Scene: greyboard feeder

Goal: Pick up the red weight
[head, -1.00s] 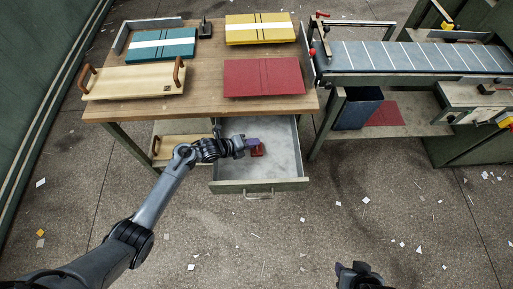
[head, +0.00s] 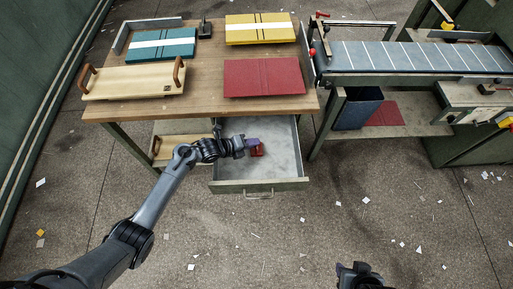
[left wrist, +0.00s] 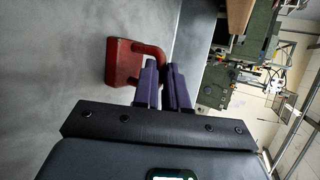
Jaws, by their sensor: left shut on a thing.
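The red weight (head: 257,150) is in the open drawer (head: 284,172) under the wooden bench in the head view. In the left wrist view the red weight (left wrist: 123,62) shows as a block with a looped handle. My left gripper (head: 250,144) reaches into the drawer from the left. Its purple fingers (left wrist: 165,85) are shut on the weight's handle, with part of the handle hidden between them. I cannot tell whether the weight is clear of the drawer floor. My right gripper (head: 358,270) is at the bottom edge, far from the drawer; its fingers are not clear.
The bench top (head: 205,85) above the drawer holds a wooden tray (head: 130,83), a teal board (head: 160,46), a yellow board (head: 260,28) and a red board (head: 263,77). A conveyor (head: 420,57) stands to the right. Drawer walls surround the left gripper.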

